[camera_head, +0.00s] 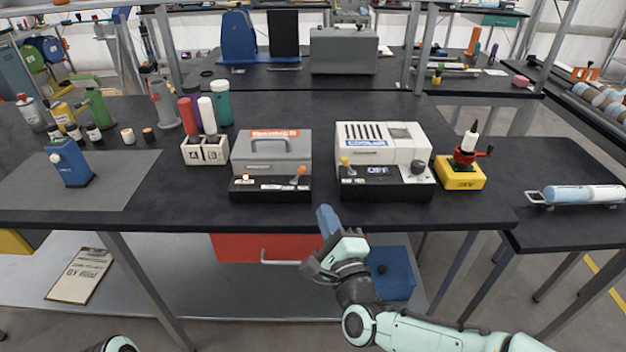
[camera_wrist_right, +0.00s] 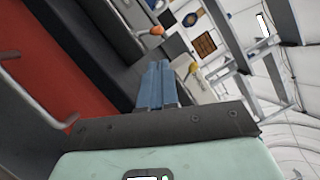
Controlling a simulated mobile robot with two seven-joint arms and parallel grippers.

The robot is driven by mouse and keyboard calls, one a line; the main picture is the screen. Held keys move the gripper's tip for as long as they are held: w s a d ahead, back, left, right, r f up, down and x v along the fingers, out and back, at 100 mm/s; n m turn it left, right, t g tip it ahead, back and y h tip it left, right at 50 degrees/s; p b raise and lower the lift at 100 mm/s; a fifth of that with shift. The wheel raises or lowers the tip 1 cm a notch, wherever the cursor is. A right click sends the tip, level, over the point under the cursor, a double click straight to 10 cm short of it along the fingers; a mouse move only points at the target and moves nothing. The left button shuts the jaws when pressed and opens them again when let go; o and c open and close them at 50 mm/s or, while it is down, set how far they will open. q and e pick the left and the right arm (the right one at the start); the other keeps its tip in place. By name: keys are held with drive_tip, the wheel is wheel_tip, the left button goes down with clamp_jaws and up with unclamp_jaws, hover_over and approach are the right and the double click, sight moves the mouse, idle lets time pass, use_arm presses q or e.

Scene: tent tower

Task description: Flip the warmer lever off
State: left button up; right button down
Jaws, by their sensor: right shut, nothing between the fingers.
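The warmer (camera_head: 270,152) is a grey box with an orange label and a black front panel, near the bench's front edge. Its orange-tipped lever (camera_head: 300,172) stands at the right of that panel. The orange tip also shows at the top of the right wrist view (camera_wrist_right: 157,31). My right gripper (camera_head: 327,220) is shut and empty, its blue fingers pointing up just in front of the bench edge, below and right of the lever and apart from it. The fingers also show in the right wrist view (camera_wrist_right: 157,85). My left gripper is out of view.
The white cooler (camera_head: 375,143), its display reading OFF, stands right of the warmer with a yellow-tipped lever (camera_head: 345,161). A white two-part holder (camera_head: 205,152) with bottles stands left of the warmer. A red drawer (camera_head: 235,248) is under the bench. A yellow stand (camera_head: 459,175) is at right.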

sight(298, 175)
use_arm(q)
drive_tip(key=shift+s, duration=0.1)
use_arm(e)
drive_tip(key=shift+s, duration=0.15)
drive_tip(key=x, duration=1)
idle(0.3)
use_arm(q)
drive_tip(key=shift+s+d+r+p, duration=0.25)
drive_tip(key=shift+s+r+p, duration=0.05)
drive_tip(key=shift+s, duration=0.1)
use_arm(e)
drive_tip(key=shift+a+r+n, duration=0.15)
drive_tip(key=shift+n, duration=0.35)
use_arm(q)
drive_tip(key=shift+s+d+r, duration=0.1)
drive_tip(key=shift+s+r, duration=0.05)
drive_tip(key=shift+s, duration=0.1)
use_arm(e)
drive_tip(key=shift+r+n, duration=0.1)
drive_tip(key=shift+n, duration=0.2)
